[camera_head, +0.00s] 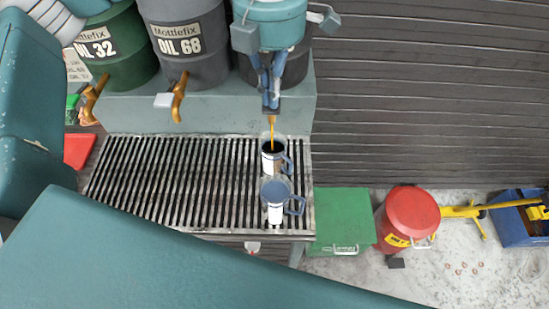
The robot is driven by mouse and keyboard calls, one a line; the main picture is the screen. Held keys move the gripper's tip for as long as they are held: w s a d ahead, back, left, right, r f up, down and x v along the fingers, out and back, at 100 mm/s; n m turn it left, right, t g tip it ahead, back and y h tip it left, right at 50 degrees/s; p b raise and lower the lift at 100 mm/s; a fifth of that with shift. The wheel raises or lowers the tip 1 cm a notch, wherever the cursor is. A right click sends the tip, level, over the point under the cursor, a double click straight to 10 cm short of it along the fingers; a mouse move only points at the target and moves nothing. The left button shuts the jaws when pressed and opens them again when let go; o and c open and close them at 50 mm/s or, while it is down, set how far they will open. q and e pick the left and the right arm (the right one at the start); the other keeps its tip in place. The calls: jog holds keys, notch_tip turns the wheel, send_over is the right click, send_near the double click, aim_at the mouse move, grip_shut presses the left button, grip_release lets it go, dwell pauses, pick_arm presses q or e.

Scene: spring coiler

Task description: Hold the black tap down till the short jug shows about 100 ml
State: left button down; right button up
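My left gripper (271,104) points down in front of the dark drum (297,70), its fingers close together at that drum's tap. The tap is mostly hidden behind the fingers. The oil level and any marks are too small to read. My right gripper is not in view.
A green drum (125,45) and a grey drum marked OIL 68 (190,60) stand to the left, with brass taps (178,98). A green box (341,220), a red can (408,212) and a blue bin (515,220) are to the right. My teal arm links cover the lower left.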

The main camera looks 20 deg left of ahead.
pick_arm(q)
notch_tip(320, 180, up, 7)
jog(key=p, duration=0.4)
jog(key=shift+w, duration=0.1)
dwell(0.4)
